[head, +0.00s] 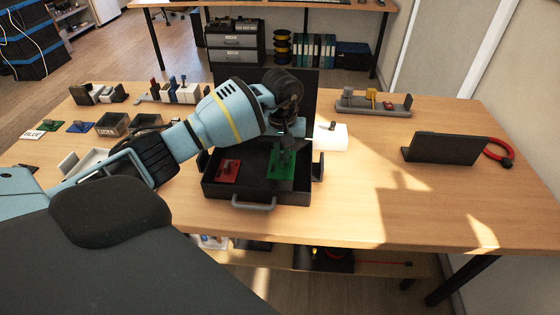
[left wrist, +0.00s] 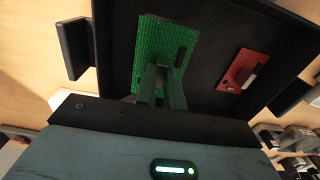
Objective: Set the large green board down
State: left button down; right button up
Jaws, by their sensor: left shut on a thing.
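The large green board (head: 283,166) is inside the black open case (head: 258,196), in its right part. It also shows in the left wrist view (left wrist: 150,48). My left gripper (head: 284,146) reaches down into the case from above and is shut on the board. In the left wrist view the gripper's fingers (left wrist: 160,88) cover part of the board. I cannot tell whether the board touches the case floor. A red board (head: 228,171) lies in the left part of the case, apart from the green one. My right gripper is not in view.
The case's dark lid stands up behind my gripper. Left on the table are a small green board (head: 31,134), a blue board (head: 80,127) and a dark bin (head: 113,124). A black stand (head: 444,148) and a grey rack (head: 374,103) are at right. The right front table is clear.

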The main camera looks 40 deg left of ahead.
aim_at(282, 157)
pick_arm(q)
jog(key=shift+f, duration=1.95)
jog(key=shift+f, duration=0.1)
jog(key=shift+f, duration=0.15)
jog(key=c, duration=1.5)
grip_release()
jog(key=shift+r, duration=0.2)
notch_tip(282, 157, up, 12)
jog(key=shift+r, duration=0.1)
